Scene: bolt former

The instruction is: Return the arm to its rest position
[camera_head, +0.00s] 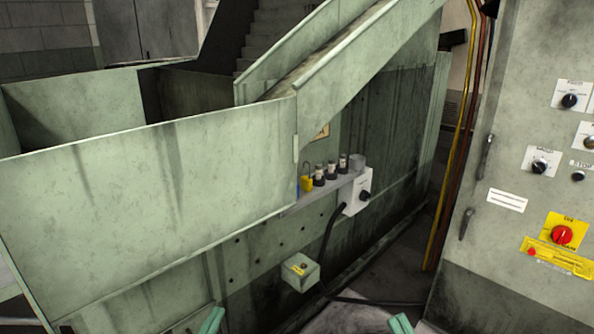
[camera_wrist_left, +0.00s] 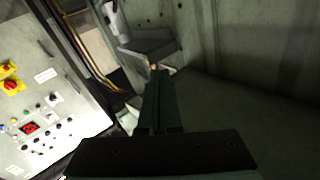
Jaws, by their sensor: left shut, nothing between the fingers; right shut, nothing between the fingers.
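My left gripper (camera_head: 212,321) shows only as a green tip at the bottom edge of the head view, left of the middle. In the left wrist view its fingers (camera_wrist_left: 157,98) are shut together with nothing between them, pointing up the picture. My right gripper (camera_head: 400,323) shows as a small green tip at the bottom edge of the head view, right of the middle, shut and empty. Most of both arms is out of view.
A large green bin (camera_head: 150,190) with a sloping chute (camera_head: 350,50) stands ahead. A narrow shelf (camera_head: 318,193) holds a yellow padlock (camera_head: 307,183) and several dark bottles. A switch box (camera_head: 356,192) and a button box (camera_head: 300,271) stick out. A control cabinet (camera_head: 520,130) stands at right.

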